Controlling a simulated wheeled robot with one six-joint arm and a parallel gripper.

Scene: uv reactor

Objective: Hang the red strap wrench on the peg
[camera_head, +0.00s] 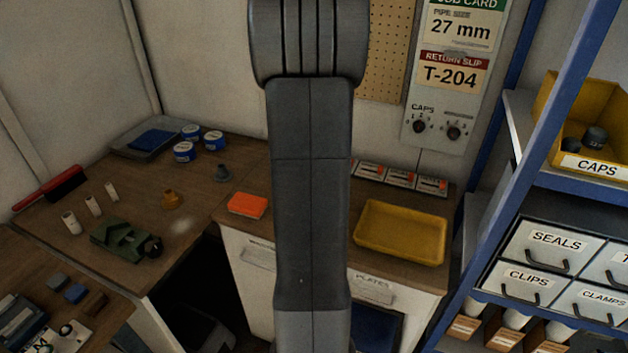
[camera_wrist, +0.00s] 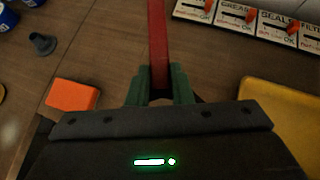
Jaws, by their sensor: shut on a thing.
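A red bar (camera_wrist: 157,38), which looks like the handle of the red strap wrench, rises from between the green fingers of my gripper (camera_wrist: 160,84) in the wrist view. My gripper is shut on it. The bar runs out of the top of that view, so its far end and any strap are hidden. In the head view my arm covers the gripper and the wrench. A tan pegboard (camera_head: 391,50) is on the back wall, partly behind my arm. I cannot make out the peg on it.
Below the gripper, the bench holds an orange block (camera_head: 248,205), a yellow tray (camera_head: 402,232) and a row of labelled cards (camera_head: 400,177). A grey panel (camera_head: 452,75) hangs right of the pegboard. A blue-framed shelf (camera_head: 548,122) stands at the right.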

